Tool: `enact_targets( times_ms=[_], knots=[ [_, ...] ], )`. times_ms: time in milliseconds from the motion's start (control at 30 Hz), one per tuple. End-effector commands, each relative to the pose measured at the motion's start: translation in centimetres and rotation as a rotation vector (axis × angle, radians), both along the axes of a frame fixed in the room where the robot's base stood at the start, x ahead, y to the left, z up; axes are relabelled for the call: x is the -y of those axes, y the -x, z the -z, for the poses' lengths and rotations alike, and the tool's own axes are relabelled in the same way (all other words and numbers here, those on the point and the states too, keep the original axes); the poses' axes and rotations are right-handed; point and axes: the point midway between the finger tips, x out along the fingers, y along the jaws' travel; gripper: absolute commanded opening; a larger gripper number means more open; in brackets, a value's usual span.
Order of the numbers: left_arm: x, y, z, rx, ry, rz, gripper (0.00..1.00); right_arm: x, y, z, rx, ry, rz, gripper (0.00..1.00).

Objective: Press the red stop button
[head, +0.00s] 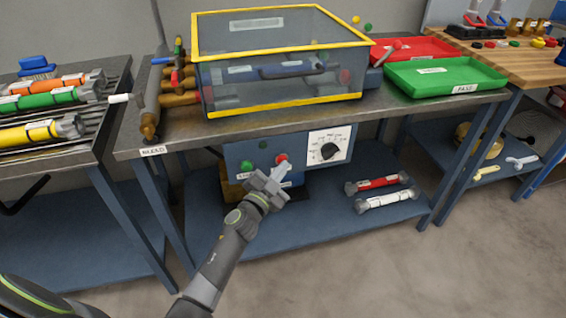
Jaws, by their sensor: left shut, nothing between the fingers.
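A blue control box (232,158) hangs under the front of the middle bench. On its face are a red button (282,160), a green button (246,166) and a white dial plate (329,146) with a black knob. My left gripper (280,170) is shut and empty, with its fingertips just below the red button in the picture. I cannot tell whether they touch it. The gripper hides part of the box's lower face. My right gripper is not in view.
A clear case with yellow edges (283,108) stands on the bench (420,108) above the box. A green tray (440,78) and a red tray (415,48) sit to its right. Red and white cylinders (386,200) lie on the lower shelf. A bench with coloured rollers stands left.

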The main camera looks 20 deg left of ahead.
Motion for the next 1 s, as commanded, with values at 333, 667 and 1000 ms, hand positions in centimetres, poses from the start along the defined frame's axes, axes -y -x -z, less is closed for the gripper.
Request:
enact_targets(
  times_ms=[333, 667, 1000],
  knots=[
    [0.8, 1.2, 0.0, -0.002, 0.002, -0.001, 0.00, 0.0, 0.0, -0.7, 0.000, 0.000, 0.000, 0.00],
    [1.1, 1.5, 0.0, 0.000, 0.000, 0.000, 0.00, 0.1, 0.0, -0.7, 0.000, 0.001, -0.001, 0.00],
    [2.3, 3.3, -0.1, -0.002, 0.003, 0.001, 0.00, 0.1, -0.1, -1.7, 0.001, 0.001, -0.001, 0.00]
  ],
)
